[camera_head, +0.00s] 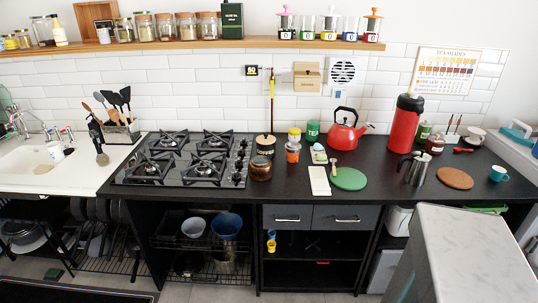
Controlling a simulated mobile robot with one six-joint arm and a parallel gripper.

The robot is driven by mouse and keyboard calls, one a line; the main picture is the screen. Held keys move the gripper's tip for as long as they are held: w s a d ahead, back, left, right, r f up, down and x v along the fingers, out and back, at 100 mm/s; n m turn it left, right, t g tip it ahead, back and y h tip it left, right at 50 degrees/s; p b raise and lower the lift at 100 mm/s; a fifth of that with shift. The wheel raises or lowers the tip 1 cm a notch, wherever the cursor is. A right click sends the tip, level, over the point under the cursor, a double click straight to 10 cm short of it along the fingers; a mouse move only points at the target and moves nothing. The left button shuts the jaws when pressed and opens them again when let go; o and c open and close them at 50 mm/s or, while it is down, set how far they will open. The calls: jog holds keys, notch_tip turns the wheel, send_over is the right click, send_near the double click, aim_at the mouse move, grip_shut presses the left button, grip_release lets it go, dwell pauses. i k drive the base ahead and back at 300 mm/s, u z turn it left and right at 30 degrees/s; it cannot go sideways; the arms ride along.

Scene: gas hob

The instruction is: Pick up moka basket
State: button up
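No thing here is clearly a moka basket at this size. A silver moka pot (413,170) stands upright on the black counter, right of centre, beside a brown round mat. A green round mat (348,180) lies to its left. A small pale, stemmed object (334,168) is at that mat's left edge; I cannot tell what it is. My gripper is not in view.
The gas hob (188,158) is on the left. A copper-coloured pot (261,168), a red kettle (345,130) and a large red flask (405,122) stand on the counter. A grey-topped worktop (470,250) blocks the front right.

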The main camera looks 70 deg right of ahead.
aim_at(293, 151)
jog(key=z, duration=0.6)
jog(key=k, duration=0.15)
jog(key=u, duration=2)
jog(key=k, duration=0.3)
jog(key=u, duration=0.2)
jog(key=k, duration=1.25)
jog(key=z, duration=0.6)
jog(key=k, duration=0.8)
jog(key=z, duration=0.15)
